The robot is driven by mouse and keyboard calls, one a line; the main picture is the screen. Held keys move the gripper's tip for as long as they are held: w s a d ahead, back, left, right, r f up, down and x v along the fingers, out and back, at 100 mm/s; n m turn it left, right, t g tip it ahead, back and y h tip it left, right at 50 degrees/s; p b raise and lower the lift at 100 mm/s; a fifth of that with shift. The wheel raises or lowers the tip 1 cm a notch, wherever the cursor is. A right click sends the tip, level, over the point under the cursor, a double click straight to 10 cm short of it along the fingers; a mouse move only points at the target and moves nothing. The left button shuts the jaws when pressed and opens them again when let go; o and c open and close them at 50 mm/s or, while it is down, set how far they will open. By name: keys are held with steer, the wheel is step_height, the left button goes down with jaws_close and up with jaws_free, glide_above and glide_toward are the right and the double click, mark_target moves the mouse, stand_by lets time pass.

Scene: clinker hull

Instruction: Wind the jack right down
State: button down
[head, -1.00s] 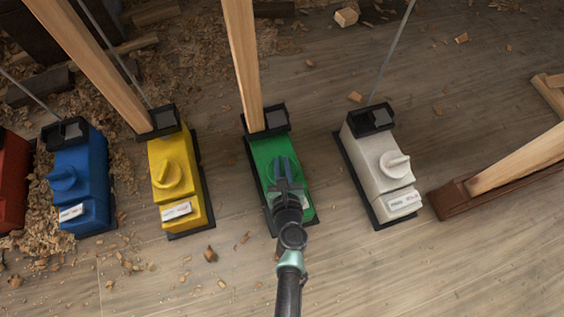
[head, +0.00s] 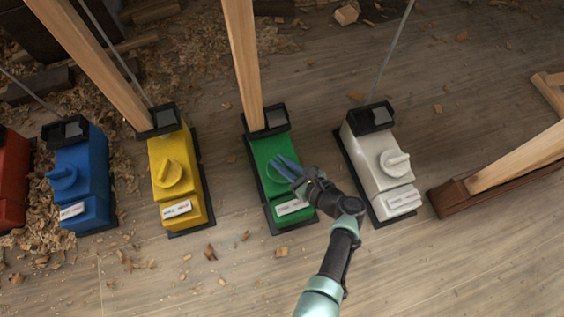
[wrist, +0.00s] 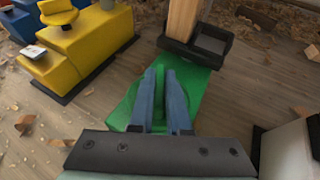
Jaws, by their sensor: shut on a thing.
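The green jack (head: 268,150) stands on the plank floor, with a black cradle (head: 266,119) at its far end and a pale label (head: 292,207) at its near end. My gripper (head: 285,168) reaches in from the lower right and is shut on the jack's green knob, which the fingers mostly hide. The wrist view shows the two blue fingers (wrist: 166,85) over the green jack body (wrist: 205,88), with a narrow green strip between them. A wooden post (head: 243,60) stands in the green jack's cradle.
A yellow jack (head: 163,150) and a blue jack (head: 80,160) stand to the left, with a red one at the left edge. A white jack (head: 375,150) stands close to the right of my arm. A brown block (head: 445,202) bears a slanting timber. Wood chips litter the floor.

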steer(key=shift+n+g+y, duration=0.3)
steer(key=shift+n+g, duration=0.1)
steer(key=c, duration=0.9)
jaws_free()
steer(key=shift+s+d+r, duration=0.2)
steer(key=shift+d+r, duration=0.05)
steer(key=shift+p+v, duration=3.2)
steer(key=shift+v, duration=2.9)
steer(key=shift+f, duration=0.15)
